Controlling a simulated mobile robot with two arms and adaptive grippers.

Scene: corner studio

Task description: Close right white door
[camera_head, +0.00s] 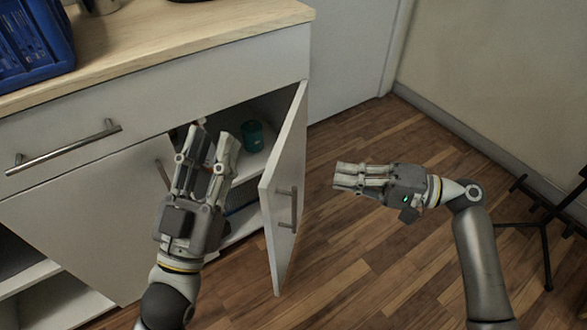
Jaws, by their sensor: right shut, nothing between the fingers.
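The right white door (283,188) of the counter cabinet stands open, swung outward, with a vertical metal handle (287,208) on its outer face. My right gripper (338,176) is shut and empty, to the right of the door and apart from it, fingers pointing left toward it. My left gripper (211,138) is open, with its fingers spread in front of the cabinet opening, left of the door. It hides part of the opening and part of the neighbouring door.
A teal cup (252,136) stands on a shelf inside the open cabinet. A closed white door (95,225) with a handle is to the left. A drawer (150,115) with a bar handle is above. A dark stand (545,225) is at the right; wooden floor (340,260) between is clear.

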